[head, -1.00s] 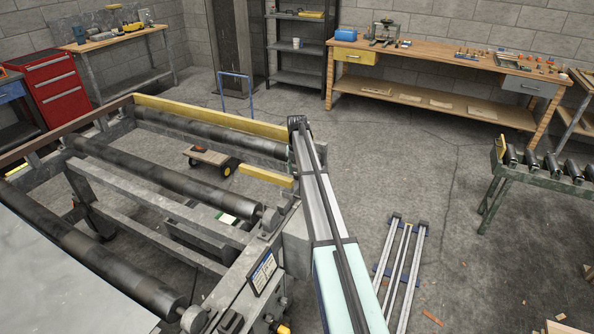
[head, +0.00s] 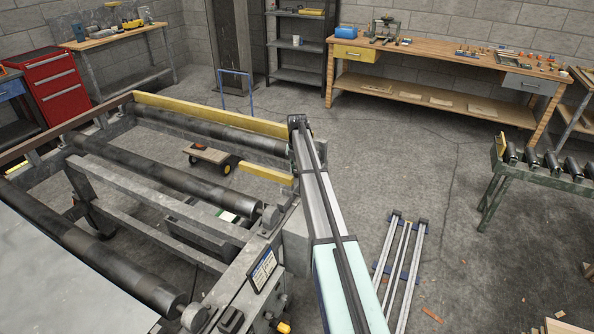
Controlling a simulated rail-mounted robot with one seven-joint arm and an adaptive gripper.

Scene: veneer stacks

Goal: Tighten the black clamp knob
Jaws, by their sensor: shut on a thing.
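I cannot make out the black clamp knob for certain in the head view. A small black knob-like part (head: 230,319) sits on the grey frame of the roller machine (head: 235,290) at the bottom, but I cannot tell if it belongs to a clamp. My gripper does not show in this view, so its place relative to the knob is hidden. Several silver bars with blue ends (head: 402,262), which look like bar clamps, lie on the floor right of the machine.
A long rail-like beam with a pale teal cover (head: 342,285) runs up the middle. Dark rollers (head: 165,175) span the machine. A roller stand (head: 530,175) is at right, a workbench (head: 440,70) at the back, a small cart (head: 208,155) behind.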

